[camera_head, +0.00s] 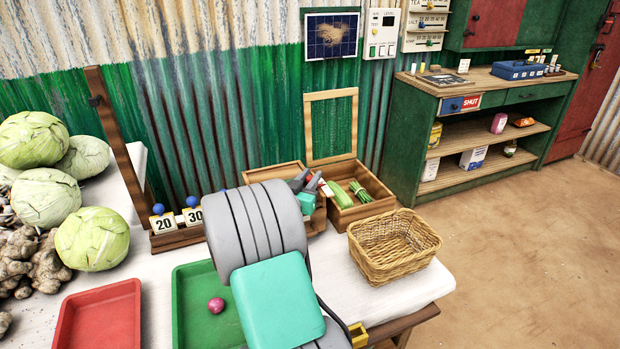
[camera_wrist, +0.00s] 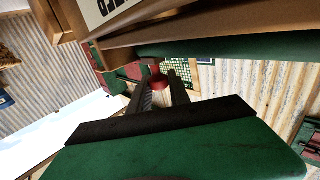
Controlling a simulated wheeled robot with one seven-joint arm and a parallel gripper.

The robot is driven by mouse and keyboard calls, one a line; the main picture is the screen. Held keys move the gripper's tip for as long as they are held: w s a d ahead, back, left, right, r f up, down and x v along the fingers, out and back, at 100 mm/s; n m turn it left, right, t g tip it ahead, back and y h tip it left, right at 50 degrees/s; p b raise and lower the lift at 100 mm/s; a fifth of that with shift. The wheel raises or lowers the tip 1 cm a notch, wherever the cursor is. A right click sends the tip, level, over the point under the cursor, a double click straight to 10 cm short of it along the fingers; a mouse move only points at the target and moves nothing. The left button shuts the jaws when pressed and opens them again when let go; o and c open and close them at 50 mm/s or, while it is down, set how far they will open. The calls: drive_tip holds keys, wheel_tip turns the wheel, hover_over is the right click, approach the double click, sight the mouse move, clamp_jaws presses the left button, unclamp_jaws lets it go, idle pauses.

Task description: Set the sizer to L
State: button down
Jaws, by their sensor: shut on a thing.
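In the wrist view, my gripper (camera_wrist: 159,88) has its two dark fingers closed around a small red knob (camera_wrist: 158,82). The knob sits just under a wooden beam. A white label (camera_wrist: 104,6) with large dark letters shows on the wood at the top, cut off by the frame edge, and I cannot read it surely. No L mark or setting of the sizer can be made out.
A green tray (camera_head: 190,325) with a small pink ball (camera_head: 216,305), a red tray (camera_head: 100,318) and cabbages (camera_head: 93,239) lie on the left. A wicker basket (camera_head: 393,246) stands right of my arm, before an open wooden box (camera_head: 354,211). The floor at right is clear.

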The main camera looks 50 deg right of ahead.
drive_tip(key=shift+s+a+f+b, duration=0.2)
drive_tip(key=shift+s+b, duration=0.1)
drive_tip(key=shift+b, duration=0.1)
drive_tip(key=shift+s+a+r, duration=0.2)
drive_tip(key=shift+s, duration=0.15)
drive_tip(key=c, duration=1.2)
unclamp_jaws()
drive_tip(key=b+v, duration=0.1)
drive_tip(key=v, duration=0.6)
drive_tip(key=shift+a, duration=0.35)
